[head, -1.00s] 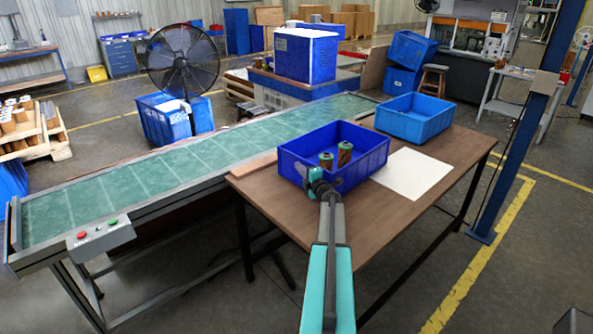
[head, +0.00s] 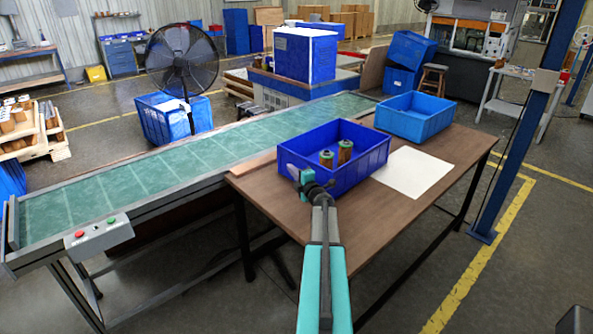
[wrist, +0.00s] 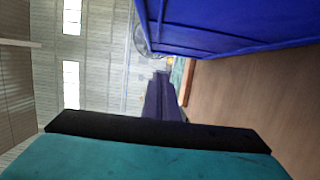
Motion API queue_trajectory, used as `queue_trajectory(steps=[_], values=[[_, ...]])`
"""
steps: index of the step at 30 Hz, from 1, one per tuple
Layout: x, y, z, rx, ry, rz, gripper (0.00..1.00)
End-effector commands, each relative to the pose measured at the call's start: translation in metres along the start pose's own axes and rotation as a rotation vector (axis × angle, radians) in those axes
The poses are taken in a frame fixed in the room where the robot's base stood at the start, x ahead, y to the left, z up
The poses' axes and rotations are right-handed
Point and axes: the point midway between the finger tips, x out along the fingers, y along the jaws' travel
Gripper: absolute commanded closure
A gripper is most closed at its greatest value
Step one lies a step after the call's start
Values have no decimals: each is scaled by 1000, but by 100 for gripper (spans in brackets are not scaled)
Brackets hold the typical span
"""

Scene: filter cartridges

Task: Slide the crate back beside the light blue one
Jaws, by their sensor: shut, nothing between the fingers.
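The dark blue crate (head: 362,170) stands on the brown table with two filter cartridges (head: 345,151) upright inside it. The light blue crate (head: 415,120) is behind it to the right, apart from it, and looks empty. My gripper (head: 294,173) is shut and empty at the dark blue crate's near left corner; I cannot tell whether it touches the wall. In the wrist view the dark blue crate's wall (wrist: 235,25) fills the top right, above the teal and black part of my gripper (wrist: 160,132).
A white sheet (head: 412,173) lies on the table (head: 400,215) right of the dark blue crate and in front of the light blue one. A green conveyor (head: 180,158) runs along the table's far left side. The table's front right is bare.

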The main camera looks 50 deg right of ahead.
Motion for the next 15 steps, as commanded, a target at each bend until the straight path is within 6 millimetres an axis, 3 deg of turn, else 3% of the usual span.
queue_trajectory(steps=[15], values=[[-56, -1, 1, -1, -2, 0, 100]])
